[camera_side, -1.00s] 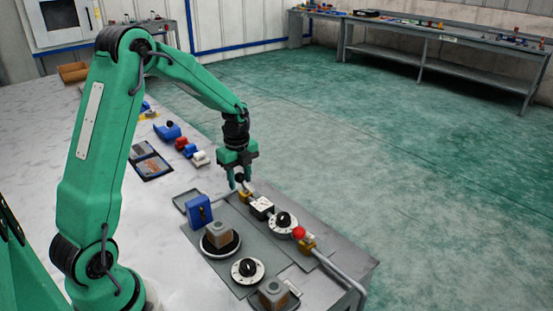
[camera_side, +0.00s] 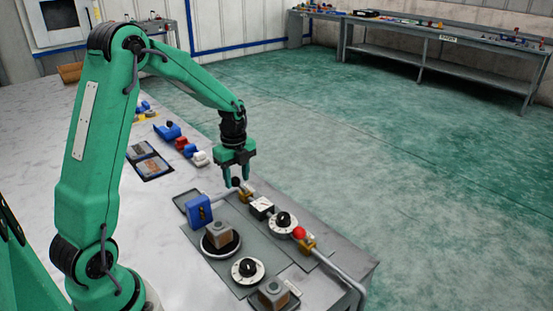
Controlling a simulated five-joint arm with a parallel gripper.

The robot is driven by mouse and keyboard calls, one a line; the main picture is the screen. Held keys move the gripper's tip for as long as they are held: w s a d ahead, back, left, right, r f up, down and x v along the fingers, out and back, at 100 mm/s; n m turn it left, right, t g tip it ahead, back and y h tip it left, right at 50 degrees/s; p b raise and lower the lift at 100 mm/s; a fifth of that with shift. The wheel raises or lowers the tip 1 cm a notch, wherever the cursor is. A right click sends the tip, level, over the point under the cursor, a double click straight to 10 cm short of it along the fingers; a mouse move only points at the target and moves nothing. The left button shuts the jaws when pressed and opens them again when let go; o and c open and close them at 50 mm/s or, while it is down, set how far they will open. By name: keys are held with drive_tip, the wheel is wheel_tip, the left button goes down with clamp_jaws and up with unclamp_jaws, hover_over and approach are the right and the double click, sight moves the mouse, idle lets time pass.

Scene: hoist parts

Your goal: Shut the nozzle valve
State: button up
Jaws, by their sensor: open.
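A grey pipe (camera_side: 341,273) runs along the table's right side with two brass valve bodies. The far brass valve (camera_side: 246,194) has a lever with a black ball knob (camera_side: 236,182). The near brass valve (camera_side: 309,245) has a red ball knob (camera_side: 299,232). I cannot tell by label which one is the nozzle valve. My gripper (camera_side: 237,183) points down at the far valve, its fingers apart on either side of the black knob in this view. I cannot tell whether they touch it.
Two black dials on white discs (camera_side: 283,222) (camera_side: 247,270), a blue block (camera_side: 199,211) and a brown block on a round black base (camera_side: 220,237) stand close by. Another block (camera_side: 272,293) is at the front. Several coloured parts lie farther back on the table. Open floor lies to the right.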

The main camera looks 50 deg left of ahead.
drive_tip(key=shift+w+r, duration=0.15)
drive_tip(key=shift+r, duration=3.35)
drive_tip(key=shift+s+d+r+n, duration=0.2)
drive_tip(key=shift+d+r+n, duration=0.1)
drive_tip(key=shift+d+r, duration=0.15)
drive_tip(key=s+d+r+n+t, duration=0.2)
drive_tip(key=s+d+r+n, duration=0.2)
drive_tip(key=s+d+n, duration=0.3)
drive_tip(key=s+d+r+n+t, duration=0.3)
drive_tip(key=s+d+r+n, duration=0.2)
drive_tip(key=s+n, duration=0.5)
drive_tip(key=s+d, duration=0.1)
drive_tip(key=d, duration=0.1)
drive_tip(key=shift+s+d+t, duration=0.25)
drive_tip(key=shift+d+t, duration=0.05)
